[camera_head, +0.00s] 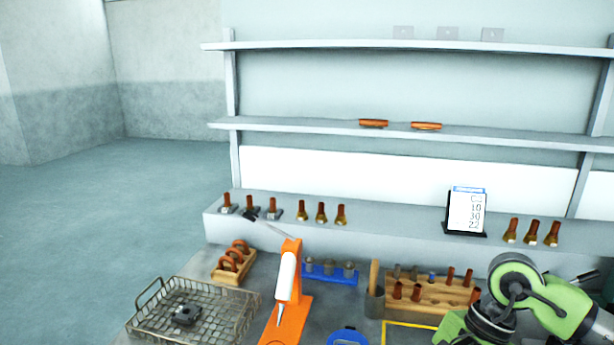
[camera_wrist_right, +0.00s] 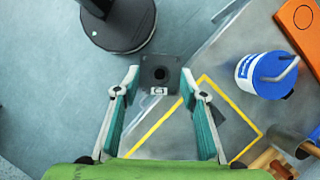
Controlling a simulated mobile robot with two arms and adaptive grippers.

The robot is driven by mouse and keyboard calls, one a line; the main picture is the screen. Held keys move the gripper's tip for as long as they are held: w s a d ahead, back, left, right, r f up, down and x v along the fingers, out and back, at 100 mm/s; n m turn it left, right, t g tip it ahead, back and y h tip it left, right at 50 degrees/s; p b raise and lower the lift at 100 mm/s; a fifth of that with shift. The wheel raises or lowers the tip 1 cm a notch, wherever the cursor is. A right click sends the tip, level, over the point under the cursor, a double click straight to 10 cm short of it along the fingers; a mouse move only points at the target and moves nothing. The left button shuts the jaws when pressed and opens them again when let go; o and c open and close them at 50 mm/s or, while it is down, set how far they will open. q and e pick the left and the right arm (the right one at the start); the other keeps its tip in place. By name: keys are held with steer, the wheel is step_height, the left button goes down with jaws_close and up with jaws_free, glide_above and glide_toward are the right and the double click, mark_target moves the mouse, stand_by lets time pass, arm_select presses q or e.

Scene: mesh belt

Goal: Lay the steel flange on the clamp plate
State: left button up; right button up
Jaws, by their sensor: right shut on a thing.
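My right gripper (camera_wrist_right: 160,84) is shut on a dark square plate with a round hole, which looks like the steel flange (camera_wrist_right: 150,62). A small light label or tab shows at its near edge. In the right wrist view it is held left of a yellow outline (camera_wrist_right: 178,103) marked on the bench. That outline also shows in the head view (camera_head: 384,335), partly cut off. I cannot make out the clamp plate for certain. In the head view my right arm is at the lower right, with its gripper out of frame. My left gripper is not in view.
A wire basket (camera_head: 152,312) holding a dark square part (camera_head: 187,315) stands at left. An orange stand (camera_head: 287,325), a blue can (camera_wrist_right: 262,75) and a wooden rack (camera_head: 432,295) of copper tubes crowd the bench. Shelves with fittings and a sign (camera_head: 467,212) are behind.

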steer(key=n, duration=0.2)
steer(key=s+n+g+h, duration=0.1)
steer(key=n, duration=0.1)
steer(key=n+g+h, duration=0.1)
steer(key=n, duration=0.2)
steer(key=shift+s+a+f, duration=0.1)
steer(key=shift+s+f, duration=0.05)
steer(key=shift+s, duration=0.1)
steer(key=n, duration=0.2)
steer(key=s+n+h, duration=0.1)
steer(key=n, duration=0.1)
steer(key=n+h, duration=0.1)
steer(key=n, duration=0.1)
steer(key=shift+s+g, duration=0.25)
steer(key=shift+g, duration=0.05)
